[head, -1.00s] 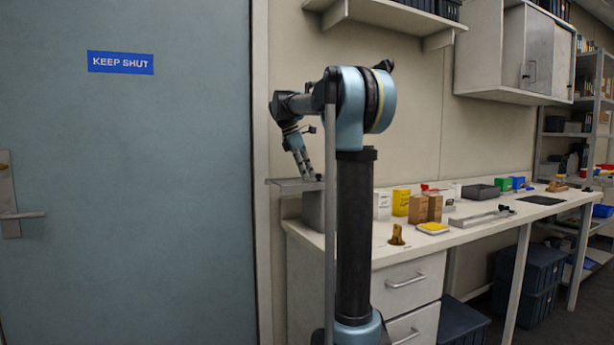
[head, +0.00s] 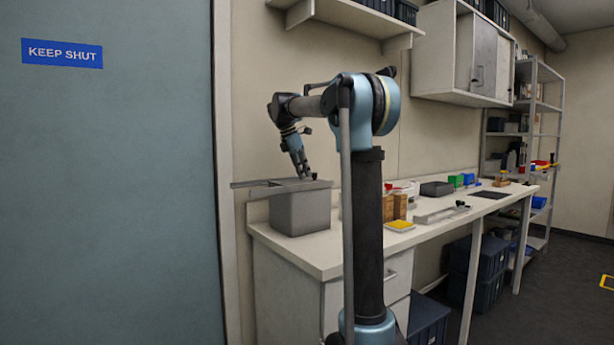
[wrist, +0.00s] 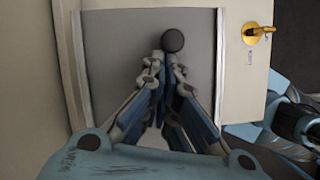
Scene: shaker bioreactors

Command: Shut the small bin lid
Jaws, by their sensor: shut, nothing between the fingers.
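The small bin (head: 300,212) is a grey box standing on the near left end of the white bench. Its flat grey lid (wrist: 110,60) lies level on top between two pale rails, which stick out past the bin's left side in the head view. A dark round knob (wrist: 173,40) stands on the lid. My gripper (wrist: 165,62) is shut and empty, pointing down, with its fingertips right beside the knob. Whether they touch it I cannot tell. In the head view my gripper (head: 306,176) is just over the bin's top. How far the lid covers the opening is unclear.
A blue-grey door (head: 110,200) with a KEEP SHUT sign is at the left. A wall shelf (head: 350,15) hangs above. Boxes and a yellow tray (head: 400,226) stand farther along the bench. A brass fitting (wrist: 262,31) is right of the bin in the wrist view.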

